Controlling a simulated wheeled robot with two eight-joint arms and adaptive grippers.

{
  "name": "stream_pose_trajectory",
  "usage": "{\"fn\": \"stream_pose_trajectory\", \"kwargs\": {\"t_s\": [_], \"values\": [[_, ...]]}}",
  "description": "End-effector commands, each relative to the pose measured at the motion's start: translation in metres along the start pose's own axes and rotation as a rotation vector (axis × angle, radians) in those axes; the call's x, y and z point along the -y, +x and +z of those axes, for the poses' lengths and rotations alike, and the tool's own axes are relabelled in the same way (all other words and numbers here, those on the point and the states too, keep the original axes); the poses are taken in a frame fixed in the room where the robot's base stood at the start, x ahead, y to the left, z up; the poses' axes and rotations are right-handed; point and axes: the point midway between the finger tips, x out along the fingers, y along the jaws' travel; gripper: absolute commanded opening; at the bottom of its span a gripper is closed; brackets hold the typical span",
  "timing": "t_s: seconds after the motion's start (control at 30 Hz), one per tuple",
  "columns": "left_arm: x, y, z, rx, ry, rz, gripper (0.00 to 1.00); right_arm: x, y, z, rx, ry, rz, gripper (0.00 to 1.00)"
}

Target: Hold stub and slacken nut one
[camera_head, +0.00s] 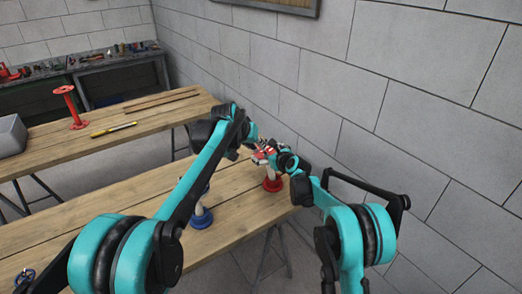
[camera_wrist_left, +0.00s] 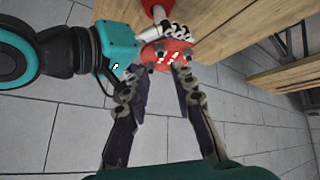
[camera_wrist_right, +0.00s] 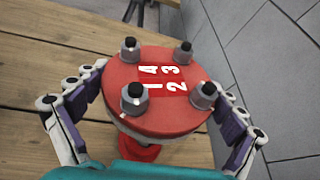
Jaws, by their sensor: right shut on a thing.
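The red stub (camera_head: 272,184) stands on the table's right end. In the right wrist view its round red flange (camera_wrist_right: 160,118) carries nuts beside the white numbers 1 to 4. Nut one (camera_wrist_right: 133,100) is the near left one. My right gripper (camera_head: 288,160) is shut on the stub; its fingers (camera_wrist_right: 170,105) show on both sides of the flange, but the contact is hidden. My left gripper (camera_wrist_left: 161,72) is open and empty, fingertips pointing at the flange (camera_wrist_left: 167,54) and just short of it. In the head view my left gripper (camera_head: 252,150) is partly hidden by its arm.
A blue-based stub (camera_head: 201,218) stands nearer on the same table, partly behind my left arm. The grey block wall (camera_head: 390,90) is close on the right. The far table holds a red spool-like stand (camera_head: 69,105), a yellow tool (camera_head: 114,129) and a grey bin (camera_head: 10,136).

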Motion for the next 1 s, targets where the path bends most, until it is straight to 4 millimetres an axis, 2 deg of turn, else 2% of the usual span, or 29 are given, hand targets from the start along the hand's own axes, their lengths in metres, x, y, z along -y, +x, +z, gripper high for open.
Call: {"fn": "stream_pose_trajectory", "kwargs": {"t_s": [0.1, 0.2, 0.57, 1.0], "values": [[0.0, -0.017, 0.0, 0.0, 0.0, 0.0, 0.25, -0.001, 0.0, 0.0, 0.0, 0.0, 0.002, 0.35], [0.0, -0.024, 0.0, 0.0, 0.0, 0.0, 0.25, -0.001, 0.0, 0.0, 0.0, 0.0, 0.002, 0.35], [0.0, -0.026, -0.001, 0.001, 0.0, 0.0, 0.25, -0.001, 0.0, 0.0, 0.0, 0.0, 0.002, 0.35], [0.0, -0.016, -0.04, 0.205, 0.004, 0.003, 0.25, -0.001, 0.0, 0.0, 0.0, 0.0, 0.001, 0.35]]}}
